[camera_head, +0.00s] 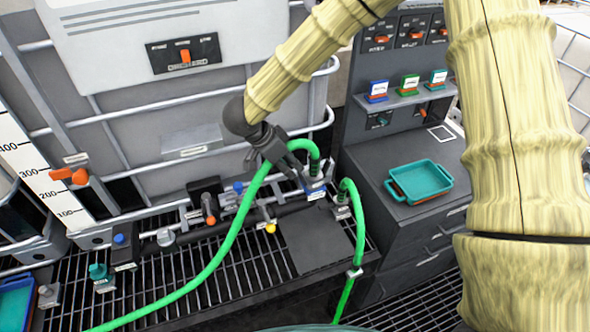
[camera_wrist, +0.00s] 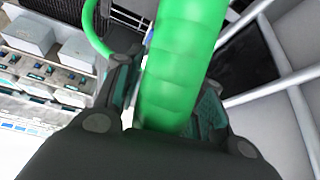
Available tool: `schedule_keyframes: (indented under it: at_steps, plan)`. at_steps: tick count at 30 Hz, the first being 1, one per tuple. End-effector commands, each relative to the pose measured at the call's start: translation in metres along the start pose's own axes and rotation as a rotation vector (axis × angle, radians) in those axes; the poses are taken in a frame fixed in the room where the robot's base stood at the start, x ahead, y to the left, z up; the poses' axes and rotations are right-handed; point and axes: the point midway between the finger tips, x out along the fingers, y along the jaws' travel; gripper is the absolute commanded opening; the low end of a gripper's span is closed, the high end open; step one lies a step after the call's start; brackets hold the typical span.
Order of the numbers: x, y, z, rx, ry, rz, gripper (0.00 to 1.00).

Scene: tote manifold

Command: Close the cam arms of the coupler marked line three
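My gripper (camera_head: 293,163) is at the far end of my arm, just left of and above a coupler (camera_head: 316,187) with a blue part and a small pale label. The label is too small to read, so I cannot tell which line it marks. A green hose (camera_head: 250,193) arches from this coupler past my gripper. In the wrist view the hose (camera_wrist: 180,65) runs between my two spread fingers (camera_wrist: 165,95); I cannot tell whether they touch it. The coupler's cam arms are too small or hidden to make out. A second green hose end (camera_head: 343,205) stands to the right.
A dark pipe manifold with an orange-tipped handle (camera_head: 209,210) and a yellow knob (camera_head: 270,228) lies left of the coupler over a grating. A teal tray (camera_head: 424,180) sits on the grey cabinet at right. A large white-fronted tank with railings stands behind.

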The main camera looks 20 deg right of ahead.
Motion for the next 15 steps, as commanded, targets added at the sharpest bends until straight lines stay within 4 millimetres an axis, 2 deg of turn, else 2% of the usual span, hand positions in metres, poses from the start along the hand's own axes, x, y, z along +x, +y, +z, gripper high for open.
schedule_keyframes:
  at_steps: [3,6,10,15]
  plan:
    - [-0.022,0.0,0.0,0.001,0.0,-0.002,0.39]
    - [-0.036,0.0,-0.001,0.001,0.001,-0.001,0.39]
    - [-0.049,0.0,-0.001,0.0,0.001,-0.001,0.39]
    - [-0.056,0.0,0.0,0.0,0.0,0.001,0.39]
